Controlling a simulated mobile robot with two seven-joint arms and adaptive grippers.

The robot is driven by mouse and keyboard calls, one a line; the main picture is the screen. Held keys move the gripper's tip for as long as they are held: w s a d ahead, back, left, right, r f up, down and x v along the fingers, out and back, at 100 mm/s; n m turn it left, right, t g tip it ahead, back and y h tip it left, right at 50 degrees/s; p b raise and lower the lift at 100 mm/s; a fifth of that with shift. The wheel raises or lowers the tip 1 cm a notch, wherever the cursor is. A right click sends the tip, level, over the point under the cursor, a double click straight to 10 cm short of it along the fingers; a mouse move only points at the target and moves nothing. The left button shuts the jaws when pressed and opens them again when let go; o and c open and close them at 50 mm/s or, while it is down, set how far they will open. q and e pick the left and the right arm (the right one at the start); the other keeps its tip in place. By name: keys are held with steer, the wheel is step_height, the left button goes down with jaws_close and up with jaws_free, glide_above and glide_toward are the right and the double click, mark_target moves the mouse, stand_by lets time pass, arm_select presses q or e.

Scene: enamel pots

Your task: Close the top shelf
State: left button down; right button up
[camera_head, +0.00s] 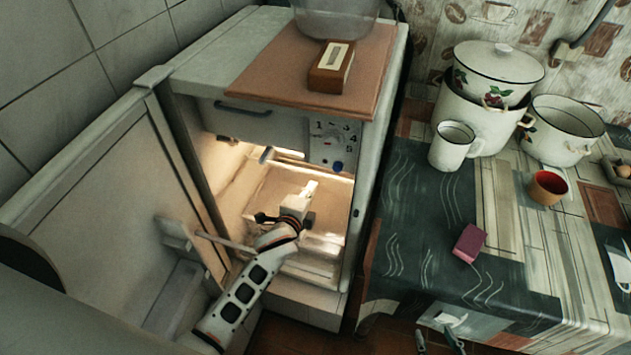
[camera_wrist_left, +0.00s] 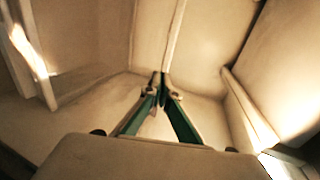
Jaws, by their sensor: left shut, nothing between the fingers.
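An open white cabinet, like a small fridge (camera_head: 374,165), has a lit interior with pale shelf surfaces (camera_head: 262,190). I cannot tell for certain which one is the top shelf. Its door (camera_head: 90,215) stands wide open to the left. My left gripper (camera_head: 311,187) reaches into the opening and is shut on nothing; its fingertips also show in the left wrist view (camera_wrist_left: 161,82), together, in front of pale inner walls. Whether they touch a surface is unclear. My right gripper (camera_head: 437,336) shows only its spread fingertips at the bottom edge, apart from the cabinet.
A panel with a dark handle (camera_head: 243,108) and a dial panel (camera_head: 333,143) sit above the opening. A brown box (camera_head: 331,68) rests on top. The table at right holds pots (camera_head: 480,115), a white mug (camera_head: 451,146), a red cup (camera_head: 547,188) and a pink sponge (camera_head: 469,243).

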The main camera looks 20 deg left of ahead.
mark_target(319, 174)
arm_select(q)
steer(key=shift+w+d, duration=0.1)
steer(key=shift+w, duration=1.75)
arm_select(e)
steer(key=shift+f, duration=0.1)
